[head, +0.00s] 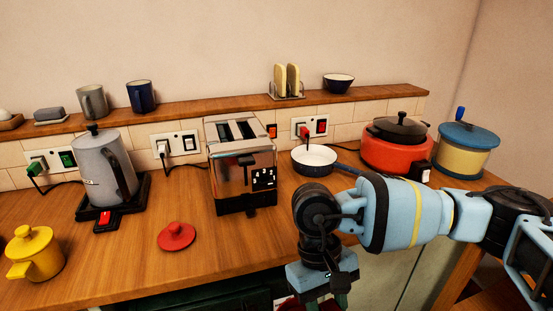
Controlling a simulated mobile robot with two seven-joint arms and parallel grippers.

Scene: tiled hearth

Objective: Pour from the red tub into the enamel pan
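The enamel pan (314,162), white inside with a dark blue outside, stands on the counter right of the toaster; its inside looks empty. A red lid with a knob (176,236) lies alone on the counter. No whole red tub shows; a small dark red patch (287,303) shows at the bottom edge beside my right gripper, too cut off to identify. My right gripper (325,302) points down at the counter's front edge, below the pan in the picture. Its fingertips are cut off by the frame, so its grip is hidden. My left gripper is not in view.
A toaster (241,170) stands left of the pan, a red cooker (397,153) and a cream pot (466,155) right of it. A grey kettle (105,165) and a yellow pot (36,252) stand at left. A wooden shelf (215,104) runs behind. Counter around the red lid is clear.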

